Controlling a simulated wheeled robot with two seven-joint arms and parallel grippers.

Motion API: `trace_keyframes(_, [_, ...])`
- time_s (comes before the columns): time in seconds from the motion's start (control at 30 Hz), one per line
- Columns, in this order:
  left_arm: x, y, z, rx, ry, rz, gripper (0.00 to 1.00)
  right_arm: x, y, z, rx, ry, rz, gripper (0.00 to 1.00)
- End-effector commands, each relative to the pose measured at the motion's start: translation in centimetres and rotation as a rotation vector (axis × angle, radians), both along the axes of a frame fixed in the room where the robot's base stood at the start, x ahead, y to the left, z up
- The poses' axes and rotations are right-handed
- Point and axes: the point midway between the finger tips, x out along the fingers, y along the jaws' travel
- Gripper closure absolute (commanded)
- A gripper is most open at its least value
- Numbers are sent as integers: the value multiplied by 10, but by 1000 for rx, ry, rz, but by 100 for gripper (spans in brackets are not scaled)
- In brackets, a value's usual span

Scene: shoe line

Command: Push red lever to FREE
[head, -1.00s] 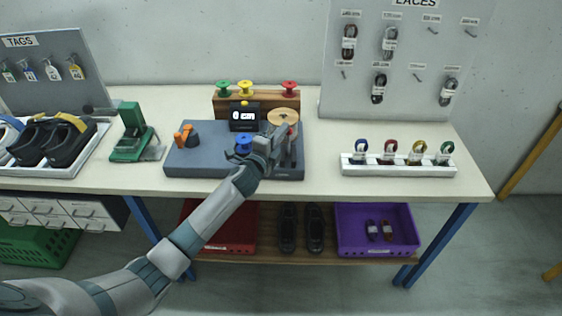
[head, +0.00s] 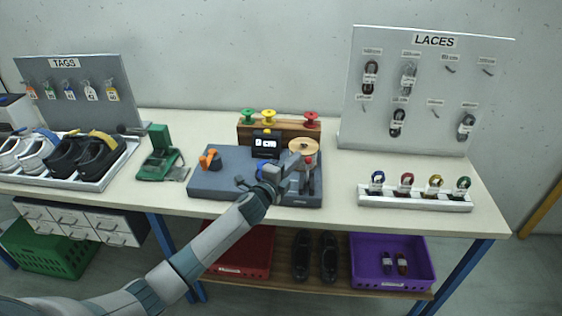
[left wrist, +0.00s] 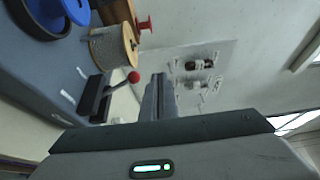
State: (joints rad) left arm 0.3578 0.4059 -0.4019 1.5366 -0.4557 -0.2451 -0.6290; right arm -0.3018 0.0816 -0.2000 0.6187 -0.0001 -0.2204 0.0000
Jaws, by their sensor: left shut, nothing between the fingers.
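The red lever shows in the left wrist view as a red ball knob (left wrist: 133,77) on a dark arm rising from a black base. It stands on the grey-blue machine base (head: 215,185), near a wooden spool (left wrist: 112,48). My left gripper (head: 298,162) is over the right part of that base, in front of the spool, and hides most of the lever in the head view. Its fingers (left wrist: 157,98) are shut and empty, just right of the red knob in the left wrist view; I cannot tell whether they touch it. The FREE marking is not readable. My right gripper is not in view.
The base also carries an orange knob (head: 210,160) and a small black display (head: 266,144). A rack with coloured spools (head: 243,133) stands behind. A green press (head: 160,155) is at left, a white lace tray (head: 415,201) at right, with clear tabletop between base and tray.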

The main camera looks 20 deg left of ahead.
Motion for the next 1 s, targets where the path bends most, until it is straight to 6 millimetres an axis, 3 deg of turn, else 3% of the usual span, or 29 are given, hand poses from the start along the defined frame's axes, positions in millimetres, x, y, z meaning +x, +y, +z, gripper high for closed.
trace_keyframes(0.6, [-60, 15, 38, 1, 0, -1, 100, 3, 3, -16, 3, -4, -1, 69])
trace_keyframes(1.0, [-68, 16, 44, 0, 1, 0, 100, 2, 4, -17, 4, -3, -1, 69])
